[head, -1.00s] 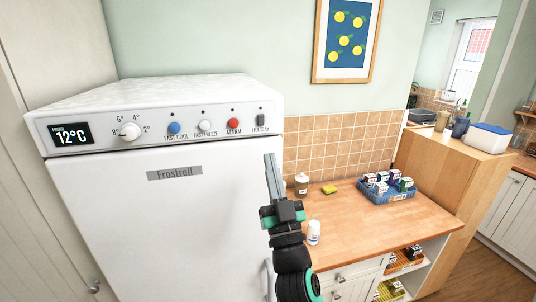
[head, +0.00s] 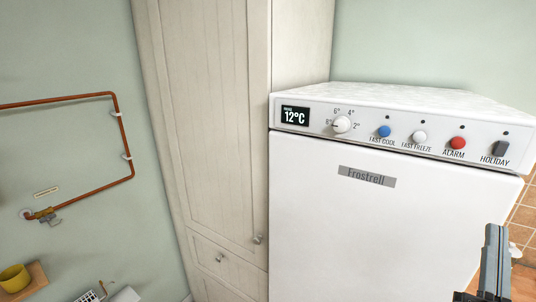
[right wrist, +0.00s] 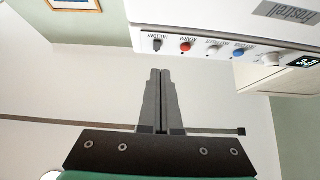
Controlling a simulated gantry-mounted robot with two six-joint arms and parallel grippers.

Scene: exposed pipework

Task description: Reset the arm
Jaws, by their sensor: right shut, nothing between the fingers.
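My right gripper (head: 495,258) shows at the lower right of the head view, in front of the fridge's right edge. It also shows in the right wrist view (right wrist: 160,75), its two fingers pressed together with nothing between them. The white Frostrell fridge (head: 385,235) stands on the right of the head view. Its display (head: 295,116) reads 12°C, beside a white dial (head: 342,124). A blue button (head: 384,131), a white button (head: 420,136), a red button (head: 457,143) and a dark holiday switch (head: 501,149) follow along the panel. My left gripper is out of view.
A tall cream cupboard (head: 205,120) stands left of the fridge. A copper pipe (head: 118,140) with a valve (head: 46,216) runs on the green wall at left. A yellow mug (head: 14,278) sits on a small wooden shelf at lower left.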

